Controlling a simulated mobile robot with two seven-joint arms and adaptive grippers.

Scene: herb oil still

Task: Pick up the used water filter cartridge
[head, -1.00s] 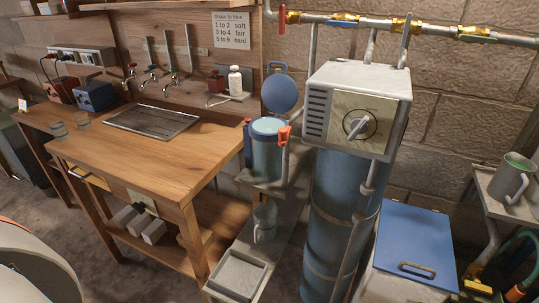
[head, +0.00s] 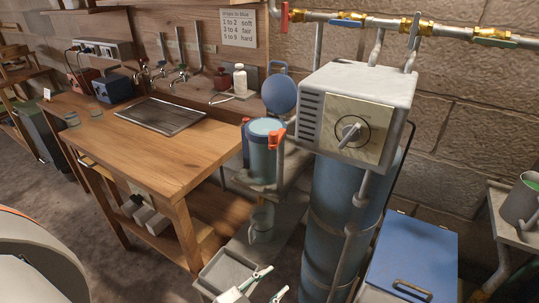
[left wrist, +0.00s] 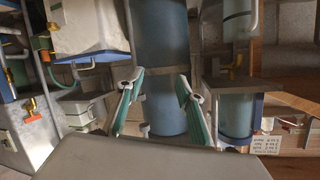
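A clear cylindrical filter housing (head: 263,160) with a blue rim and red-orange clips stands on a bracket left of the tall blue tank. Its top is open, and a pale blue-grey round surface (head: 266,127) shows inside the rim. I cannot tell whether this is the used cartridge. A round blue lid (head: 279,95) stands swung up behind it. My left gripper (head: 270,282) is open and empty, low in front of the housing. In the left wrist view, its two green-padded fingers (left wrist: 160,97) are spread, with the housing (left wrist: 235,117) to their right. My right gripper is out of view.
The blue tank (head: 334,215) with a grey control box (head: 358,105) stands right of the housing. A clear jug (head: 261,224) is below the housing, and a grey tray (head: 226,266) lies near the gripper. A wooden bench (head: 150,150) is at left.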

